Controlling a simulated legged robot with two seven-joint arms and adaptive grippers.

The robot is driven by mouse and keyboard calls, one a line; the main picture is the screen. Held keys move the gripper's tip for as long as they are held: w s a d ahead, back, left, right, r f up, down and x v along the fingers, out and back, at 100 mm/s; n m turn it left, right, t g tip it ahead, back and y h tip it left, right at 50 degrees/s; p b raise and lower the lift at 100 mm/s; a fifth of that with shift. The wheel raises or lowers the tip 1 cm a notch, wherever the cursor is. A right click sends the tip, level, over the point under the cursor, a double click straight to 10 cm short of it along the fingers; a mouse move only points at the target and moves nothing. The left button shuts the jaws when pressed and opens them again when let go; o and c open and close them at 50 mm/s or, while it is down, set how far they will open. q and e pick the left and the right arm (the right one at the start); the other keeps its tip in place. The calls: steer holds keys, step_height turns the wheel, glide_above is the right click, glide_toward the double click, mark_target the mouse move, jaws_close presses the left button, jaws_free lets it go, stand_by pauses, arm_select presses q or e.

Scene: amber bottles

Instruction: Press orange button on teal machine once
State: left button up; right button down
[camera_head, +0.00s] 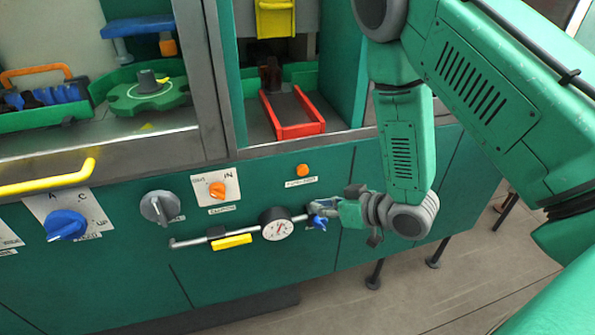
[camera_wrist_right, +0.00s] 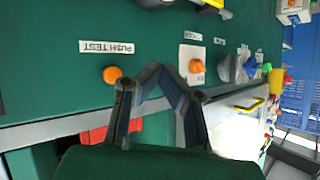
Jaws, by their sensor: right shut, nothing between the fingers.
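The teal machine (camera_head: 330,250) fills most of the head view. Its round orange button (camera_head: 302,170) sits on the front panel below the red tray, above a small white label. In the right wrist view, the orange button (camera_wrist_right: 112,74) is left of the fingers, near an upside-down "PUSH TEST" label (camera_wrist_right: 106,47). My right gripper (camera_head: 318,211) is below and slightly right of the button in the head view, apart from it. Its fingers (camera_wrist_right: 165,72) are shut and empty. My left gripper is not in view.
An orange knob (camera_head: 217,189) on a white plate lies left of the button. A gauge (camera_head: 276,224) on a pipe with a yellow handle (camera_head: 232,242) is close to my right gripper. A grey knob (camera_head: 160,207) and blue knob (camera_head: 66,225) are farther left. A red tray (camera_head: 268,98) sits above.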

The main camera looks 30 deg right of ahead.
mark_target(303, 170)
steer(key=shift+w+d, duration=0.1)
steer(key=shift+d, duration=0.05)
steer(key=shift+w+d+f+b, duration=0.15)
steer(key=shift+w+d, duration=0.2)
steer(key=shift+w, duration=1)
steer(key=shift+w+d+r+b, duration=0.1)
steer(key=shift+w+d, duration=0.2)
steer(key=shift+w, duration=1.1)
steer(key=shift+w+d+f+b, duration=0.15)
steer(key=shift+w+d, duration=0.2)
steer(key=shift+w, duration=1)
steer(key=shift+r, duration=0.1)
steer(key=shift+w+r, duration=0.1)
steer(key=shift+w, duration=0.05)
steer(key=shift+w, duration=0.25)
steer(key=shift+d, duration=0.1)
